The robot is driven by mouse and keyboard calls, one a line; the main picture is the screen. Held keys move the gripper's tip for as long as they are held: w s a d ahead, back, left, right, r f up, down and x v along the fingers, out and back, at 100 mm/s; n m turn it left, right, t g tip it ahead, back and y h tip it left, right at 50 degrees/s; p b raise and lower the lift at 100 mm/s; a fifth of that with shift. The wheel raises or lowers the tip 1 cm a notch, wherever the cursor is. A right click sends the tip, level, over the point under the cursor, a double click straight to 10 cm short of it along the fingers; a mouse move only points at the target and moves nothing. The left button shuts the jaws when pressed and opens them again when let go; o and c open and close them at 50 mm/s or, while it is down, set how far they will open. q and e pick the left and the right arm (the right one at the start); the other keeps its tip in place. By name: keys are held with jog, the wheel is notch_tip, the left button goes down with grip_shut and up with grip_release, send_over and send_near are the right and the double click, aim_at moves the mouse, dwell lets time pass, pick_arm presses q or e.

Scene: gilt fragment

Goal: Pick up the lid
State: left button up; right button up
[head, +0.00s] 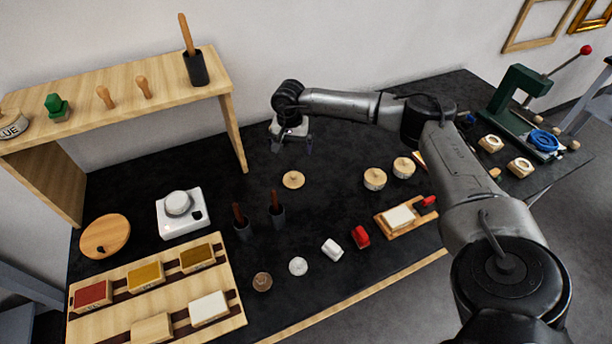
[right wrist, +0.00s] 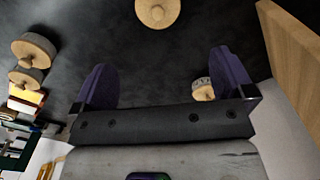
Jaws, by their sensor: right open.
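A round pale wooden lid (head: 293,179) with a small central knob lies on the black table in the head view. In the right wrist view the lid (right wrist: 157,12) shows at the top edge, partly cut off. My right gripper (head: 291,143) is above the table, behind the lid and apart from it. Its two dark purple fingers (right wrist: 165,75) are spread wide with nothing between them that they touch. A small pale lettered pot (right wrist: 203,90) shows beside and partly behind one finger in the wrist view. My left gripper is in neither view.
Two round wooden-topped pots (head: 375,179) (head: 403,167) stand right of the lid. Two dark cups (head: 277,215) (head: 242,228) with upright handles stand in front-left. The shelf's wooden leg (head: 233,132) rises left of my right gripper. Table around the lid is clear.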

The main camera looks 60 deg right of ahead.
send_over(294, 174)
jog(key=f, duration=0.7)
jog(key=shift+w+b, duration=0.3)
jog(key=shift+b, duration=0.05)
jog(key=shift+s+d+f+b, duration=0.1)
jog(key=shift+f+b, duration=0.1)
jog(key=shift+f, duration=1.4)
jog(key=shift+s+f+b, duration=0.1)
jog(key=shift+f+b, duration=0.05)
jog(key=shift+f, duration=1.45)
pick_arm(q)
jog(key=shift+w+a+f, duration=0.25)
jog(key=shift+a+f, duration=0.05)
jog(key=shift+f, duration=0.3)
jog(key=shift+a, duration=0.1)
pick_arm(e)
jog(key=shift+c, duration=0.5)
jog(key=shift+c, duration=1.4)
jog(key=c, duration=0.5)
jog(key=shift+r, duration=0.15)
